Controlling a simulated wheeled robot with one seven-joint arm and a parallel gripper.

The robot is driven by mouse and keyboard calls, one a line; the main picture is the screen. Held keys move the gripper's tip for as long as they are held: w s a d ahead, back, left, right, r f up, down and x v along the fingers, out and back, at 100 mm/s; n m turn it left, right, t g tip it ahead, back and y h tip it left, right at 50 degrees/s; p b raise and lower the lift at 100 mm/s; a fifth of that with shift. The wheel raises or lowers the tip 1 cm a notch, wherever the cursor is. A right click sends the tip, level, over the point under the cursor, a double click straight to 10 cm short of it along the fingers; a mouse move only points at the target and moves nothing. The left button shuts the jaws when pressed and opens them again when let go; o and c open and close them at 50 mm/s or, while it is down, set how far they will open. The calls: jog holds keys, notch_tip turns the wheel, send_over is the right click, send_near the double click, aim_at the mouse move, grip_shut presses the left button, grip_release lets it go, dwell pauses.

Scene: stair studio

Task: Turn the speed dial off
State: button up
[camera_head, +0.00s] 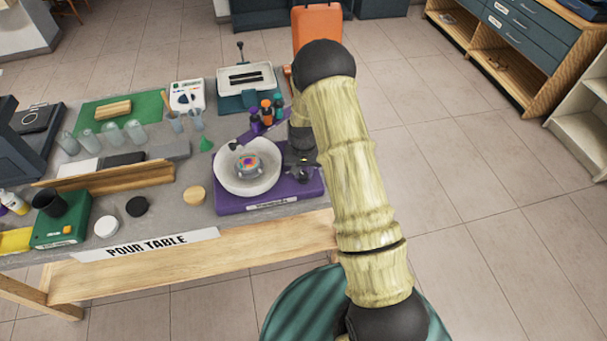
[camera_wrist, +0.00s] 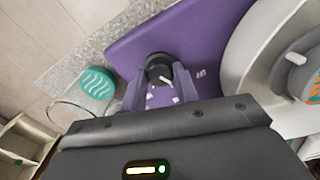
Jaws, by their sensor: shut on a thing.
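The speed dial (camera_wrist: 158,66) is a dark round knob with a white pointer mark, on the purple base of a machine (camera_wrist: 150,38). In the wrist view the pointer slants toward the lower right, and small white lettering sits on the base to its right. My gripper (camera_wrist: 160,84) is shut on the dial, one finger on each side. In the head view my gripper (camera_head: 302,164) is at the right end of the purple base (camera_head: 262,202), and the dial is hidden behind it.
A white round bowl (camera_head: 226,178) with a multicoloured centrepiece sits on the base, left of my gripper; its pale rim (camera_wrist: 246,62) is close in the wrist view. Small bottles (camera_head: 266,110) stand behind. Open floor lies to the right of the table.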

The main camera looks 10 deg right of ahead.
aim_at(304, 175)
jog(key=shift+n+b, duration=0.55)
jog(key=shift+n, duration=1.05)
jog(key=o, duration=1)
jog(key=shift+r, duration=0.1)
notch_tip(304, 175, up, 17)
jog(key=b, duration=0.3)
jog(key=shift+r, duration=0.15)
